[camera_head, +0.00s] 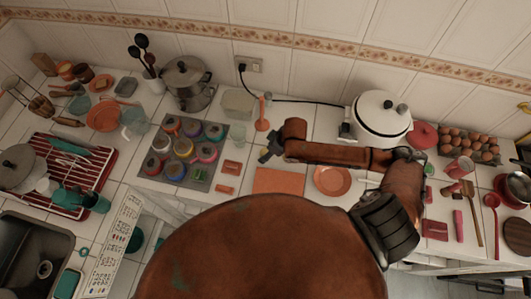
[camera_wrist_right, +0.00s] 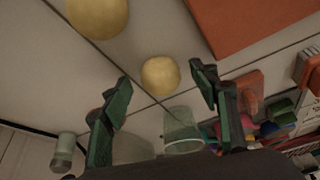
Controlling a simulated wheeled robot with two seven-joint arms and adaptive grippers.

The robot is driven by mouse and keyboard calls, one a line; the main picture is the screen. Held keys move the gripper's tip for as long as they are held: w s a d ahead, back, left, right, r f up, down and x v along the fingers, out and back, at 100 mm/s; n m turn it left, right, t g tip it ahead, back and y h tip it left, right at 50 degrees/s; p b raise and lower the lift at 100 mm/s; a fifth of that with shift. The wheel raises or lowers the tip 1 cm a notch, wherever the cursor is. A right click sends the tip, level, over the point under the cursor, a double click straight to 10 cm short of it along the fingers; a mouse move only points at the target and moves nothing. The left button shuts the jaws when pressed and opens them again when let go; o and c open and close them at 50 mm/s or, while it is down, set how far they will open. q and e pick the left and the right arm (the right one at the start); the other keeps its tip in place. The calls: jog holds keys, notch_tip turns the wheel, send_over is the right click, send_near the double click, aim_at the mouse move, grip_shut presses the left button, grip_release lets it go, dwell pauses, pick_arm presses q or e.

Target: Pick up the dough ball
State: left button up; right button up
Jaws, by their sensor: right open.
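In the right wrist view, a round pale yellow dough ball (camera_wrist_right: 160,76) lies on the tiled counter, showing between the two fingertips. A second, larger-looking yellow ball (camera_wrist_right: 97,15) is at the top left, cut off by the frame edge. My right gripper (camera_wrist_right: 161,79) is open and empty, its dark green fingers on either side of the nearer ball. I cannot tell how far above the counter they are. In the head view my right gripper (camera_head: 267,150) is over the middle of the counter, and I cannot make out the balls there. My left gripper is not in view.
An orange board (camera_head: 279,181) lies just in front of the right gripper. A clear cup (camera_wrist_right: 182,131) stands beyond the balls in the wrist view. A tray of colourful jars (camera_head: 183,150) is to the left. A white cooker (camera_head: 380,117) stands behind the arm.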

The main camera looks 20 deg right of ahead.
jog(key=shift+f, duration=0.2)
jog(key=shift+c, duration=0.6)
jog(key=c, duration=1.1)
